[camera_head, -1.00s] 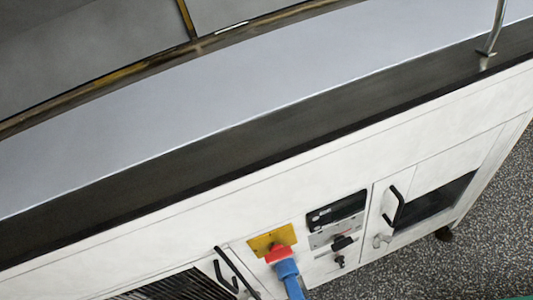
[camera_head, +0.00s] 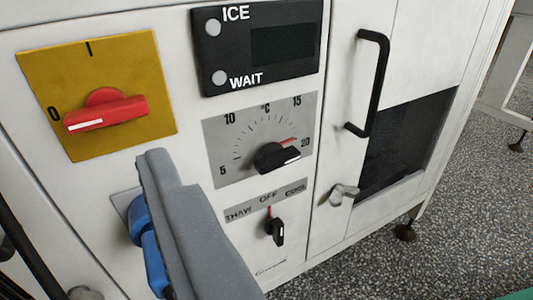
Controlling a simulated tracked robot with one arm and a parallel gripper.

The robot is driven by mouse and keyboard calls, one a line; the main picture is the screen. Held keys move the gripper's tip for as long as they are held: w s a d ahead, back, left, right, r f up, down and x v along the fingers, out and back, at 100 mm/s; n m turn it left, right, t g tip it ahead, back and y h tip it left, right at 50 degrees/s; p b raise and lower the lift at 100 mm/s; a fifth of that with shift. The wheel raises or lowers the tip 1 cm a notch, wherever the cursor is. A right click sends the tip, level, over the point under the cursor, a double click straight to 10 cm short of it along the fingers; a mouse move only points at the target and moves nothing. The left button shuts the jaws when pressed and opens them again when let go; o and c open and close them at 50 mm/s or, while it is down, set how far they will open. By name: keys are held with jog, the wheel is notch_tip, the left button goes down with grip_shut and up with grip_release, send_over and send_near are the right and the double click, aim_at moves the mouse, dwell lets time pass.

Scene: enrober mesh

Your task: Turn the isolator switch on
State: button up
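The isolator switch is a red rotary handle (camera_head: 104,110) on a yellow plate (camera_head: 95,70) at the upper left of the white panel. The plate is marked 0 at its left and with a single bar at its top. The handle lies nearly level, with its white stripe at the left end, towards the 0. A grey slab-like part, which looks like my gripper (camera_head: 160,165), reaches up from the bottom, its tip below the handle in the picture and apart from it. No gap between fingers shows, so I cannot tell its opening.
A blue plug (camera_head: 148,245) is partly hidden behind the grey part. To the right are a black display (camera_head: 262,45), a temperature knob (camera_head: 275,158), a thaw/off/cool knob (camera_head: 275,230) and a door handle (camera_head: 375,80). Speckled floor (camera_head: 450,200) lies at the right.

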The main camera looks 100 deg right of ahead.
aim_at(104, 115)
jog(key=shift+g, duration=0.4)
jog(key=b+x, duration=0.1)
jog(key=x, duration=0.3)
jog(key=s+f+b+x, duration=0.1)
jog(key=x, duration=0.4)
jog(key=s+f+x, duration=0.1)
jog(key=x, duration=0.3)
jog(key=shift+w+d+b, duration=0.2)
jog(key=shift+d+b, duration=0.2)
jog(key=shift+d, duration=0.2)
jog(key=c, duration=1)
